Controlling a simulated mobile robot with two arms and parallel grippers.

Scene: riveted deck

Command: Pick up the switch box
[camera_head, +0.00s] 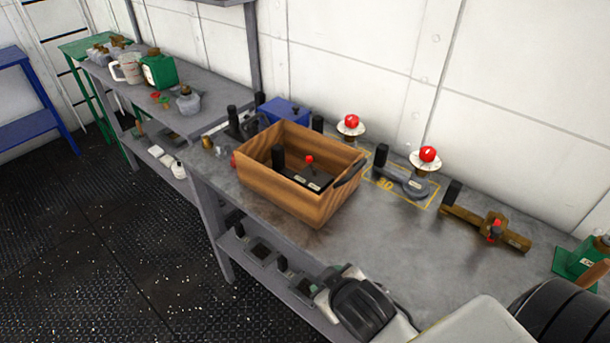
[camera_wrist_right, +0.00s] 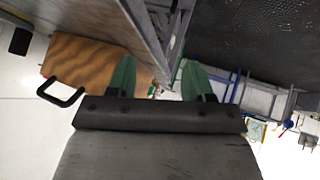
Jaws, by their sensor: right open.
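A dark, low box with a red-topped knob (camera_head: 314,178), which looks like the switch box, sits inside an open wooden crate (camera_head: 290,201) on the grey workbench. A black upright handle stands beside it in the crate. The crate's walls hide its lower part. The wooden crate also shows in the right wrist view (camera_wrist_right: 92,60), with its black side handle; the switch box cannot be made out there. My right gripper (camera_wrist_right: 158,78) has its two green fingers apart with nothing between them, away from the crate. My left gripper is not in view.
Red-knobbed devices (camera_head: 427,156) stand behind and right of the crate, near a yellow-marked area. A brass-coloured bar (camera_head: 470,226) lies further right. A blue box (camera_head: 284,110) is behind the crate. The bench right of the crate is partly clear. A lower shelf holds small items.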

